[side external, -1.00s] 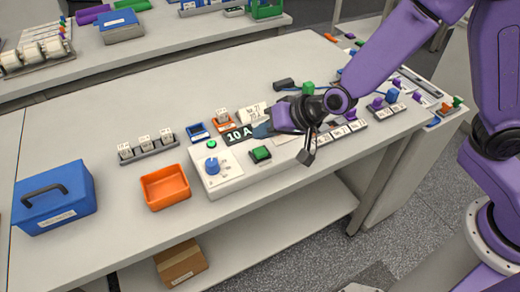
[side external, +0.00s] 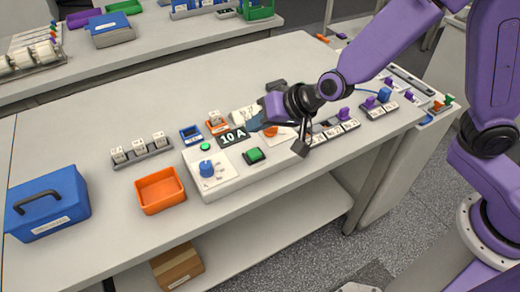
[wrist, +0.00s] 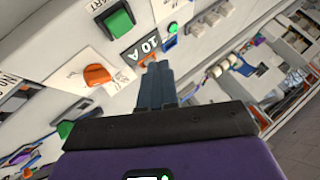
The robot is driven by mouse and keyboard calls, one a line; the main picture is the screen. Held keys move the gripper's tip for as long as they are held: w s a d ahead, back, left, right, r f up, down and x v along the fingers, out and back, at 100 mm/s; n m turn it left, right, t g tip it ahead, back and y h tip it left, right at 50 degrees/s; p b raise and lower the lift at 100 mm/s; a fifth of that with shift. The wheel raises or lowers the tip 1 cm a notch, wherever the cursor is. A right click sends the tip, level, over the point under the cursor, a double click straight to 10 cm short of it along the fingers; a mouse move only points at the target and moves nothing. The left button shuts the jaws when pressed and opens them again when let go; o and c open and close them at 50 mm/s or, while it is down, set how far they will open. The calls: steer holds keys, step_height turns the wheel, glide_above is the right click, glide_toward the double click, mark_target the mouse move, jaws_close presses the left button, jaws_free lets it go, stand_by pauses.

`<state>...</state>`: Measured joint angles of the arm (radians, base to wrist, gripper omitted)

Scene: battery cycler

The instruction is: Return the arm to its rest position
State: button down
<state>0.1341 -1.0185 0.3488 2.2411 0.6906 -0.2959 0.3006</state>
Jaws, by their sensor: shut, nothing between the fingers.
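My purple arm reaches over the white table from the right. My gripper (side external: 257,122) is shut and empty, its blue-grey fingers side by side in the wrist view (wrist: 156,84). In the side view it hangs above the right part of the white cycler unit (side external: 225,178), apparently clear of it. The unit has a blue knob (side external: 206,168), a green button (side external: 254,155), a lit green lamp (side external: 205,146) and a black "10 A" display (side external: 232,136). An orange knob (wrist: 97,74) shows left of the fingers in the wrist view. My gripper hides part of the unit's back right.
An orange tray (side external: 161,205) and a blue box with a handle (side external: 47,203) stand at the left. A rack of white cells (side external: 140,150) stands behind the tray. Several labelled modules with purple parts (side external: 380,108) line the right side. The table behind is largely clear.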

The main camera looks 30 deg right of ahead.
steer(key=s+d+r+n+g+h, duration=0.2)
steer(key=s+d+n, duration=0.5)
steer(key=s+d, duration=0.4)
steer(key=s+d+r+n+g+h, duration=0.2)
steer(key=s+d+n+g, duration=0.3)
steer(key=s+d, duration=0.7)
steer(key=s+n+h, duration=0.1)
steer(key=s+n, duration=0.1)
steer(key=s, duration=0.1)
steer(key=shift+s+d, duration=0.3)
steer(key=shift+s, duration=0.05)
stand_by(2.0)
